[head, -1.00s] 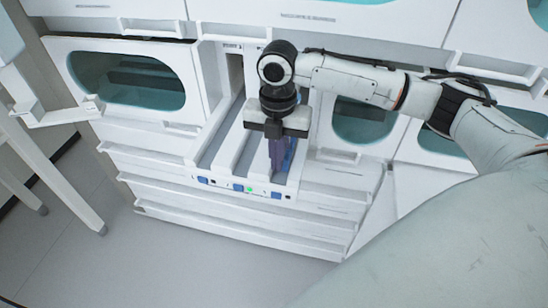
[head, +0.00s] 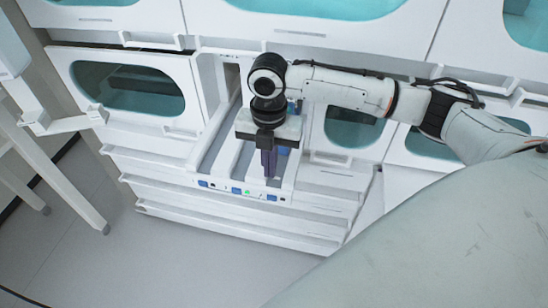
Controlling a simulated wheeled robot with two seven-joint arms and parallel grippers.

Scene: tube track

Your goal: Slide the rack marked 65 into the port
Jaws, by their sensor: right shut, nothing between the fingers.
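My right gripper (head: 267,150) is shut and empty, pointing down over the right part of the white track tray (head: 222,160). A blue-purple rack sits in the right-hand lane, mostly hidden behind the gripper; a blue part of it (head: 284,151) shows just right of the fingers. I cannot read a 65 on it, nor tell whether the gripper touches it. The lanes run back to the cabinet front, where a dark port opening (head: 232,77) shows at the left lane; the right lane's back end is hidden by my arm. My left gripper is not in view.
The tray's front edge has blue labels and a green light (head: 248,192). Windowed cabinet doors stand left (head: 128,88) and right of the tray. White ledges (head: 215,205) lie below it. A white frame (head: 55,170) stands at the left. The grey floor is clear.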

